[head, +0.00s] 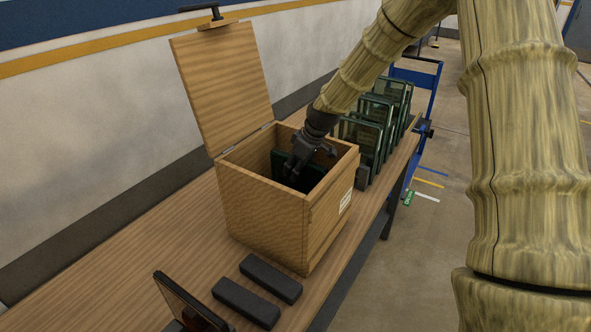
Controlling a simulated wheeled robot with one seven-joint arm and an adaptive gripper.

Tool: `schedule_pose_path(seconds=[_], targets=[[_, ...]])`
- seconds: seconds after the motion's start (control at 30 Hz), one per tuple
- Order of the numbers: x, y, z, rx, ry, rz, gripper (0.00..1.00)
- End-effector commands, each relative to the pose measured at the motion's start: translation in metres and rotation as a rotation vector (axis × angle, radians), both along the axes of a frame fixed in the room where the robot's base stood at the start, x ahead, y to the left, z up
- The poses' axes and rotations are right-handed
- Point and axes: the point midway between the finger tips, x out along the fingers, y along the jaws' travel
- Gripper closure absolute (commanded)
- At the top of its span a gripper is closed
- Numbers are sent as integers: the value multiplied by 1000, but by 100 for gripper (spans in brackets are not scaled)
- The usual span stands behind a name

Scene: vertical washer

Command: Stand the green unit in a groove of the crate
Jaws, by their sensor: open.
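The wooden crate (262,208) stands on the bench with its hinged lid (222,85) swung up and open. My gripper (304,167) reaches down through the open top, with its fingers inside the crate's mouth. A dark green unit (279,162) shows inside the crate, beside and partly behind my gripper. The fingertips look open and close to the green unit; I cannot tell whether they touch it. The unit's lower part and the grooves are hidden by the crate's walls and my gripper.
Several green-framed glass panels (361,133) stand in a row behind the crate. Two dark bars (271,279) and a tilted dark-framed panel (188,303) are at the front. A blue cart (428,90) stands beyond the bench. The bench left of the crate is clear.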

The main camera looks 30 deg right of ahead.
Motion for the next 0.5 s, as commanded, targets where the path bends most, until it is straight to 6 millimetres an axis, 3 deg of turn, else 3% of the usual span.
schedule_pose_path(seconds=[0.5], targets=[[-24, -14, 69, 0, -4, -1, 57]])
